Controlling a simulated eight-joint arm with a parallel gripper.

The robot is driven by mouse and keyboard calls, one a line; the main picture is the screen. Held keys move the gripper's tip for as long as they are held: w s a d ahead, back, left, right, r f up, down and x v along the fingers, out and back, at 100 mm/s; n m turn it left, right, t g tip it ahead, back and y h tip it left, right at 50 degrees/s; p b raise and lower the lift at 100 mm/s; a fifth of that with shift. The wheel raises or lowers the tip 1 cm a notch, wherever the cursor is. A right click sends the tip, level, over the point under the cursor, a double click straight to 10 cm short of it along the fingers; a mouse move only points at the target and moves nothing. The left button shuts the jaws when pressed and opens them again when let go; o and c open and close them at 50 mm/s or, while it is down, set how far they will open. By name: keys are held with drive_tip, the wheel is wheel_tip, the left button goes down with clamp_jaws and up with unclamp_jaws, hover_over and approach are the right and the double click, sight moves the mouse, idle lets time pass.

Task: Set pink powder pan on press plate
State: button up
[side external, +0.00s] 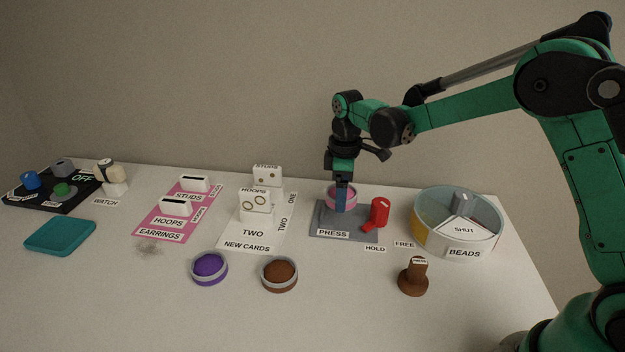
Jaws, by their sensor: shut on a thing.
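The pink powder pan (331,192) is at the grey press plate (320,230), over its back left part. My gripper (341,202) points straight down and is shut on the pink pan, with a blue finger in front of the pan's near side. The finger hides part of the pan, and I cannot tell whether the pan touches the plate. The plate carries a PRESS label at its front edge. A red lever (379,212) stands at the plate's right side, near the HOLD and FREE labels.
A purple pan (209,267) and a brown pan (279,272) lie in front. A wooden tamper (413,277) stands front right. A round BEADS container (458,222) is right of the plate. Earring cards (178,225) and a teal pad (60,236) are left. The front middle is clear.

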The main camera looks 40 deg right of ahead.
sight(340, 218)
drive_tip(key=shift+f, duration=1.95)
drive_tip(key=shift+f, duration=0.15)
drive_tip(key=o, duration=1.1)
drive_tip(key=shift+o, duration=0.2)
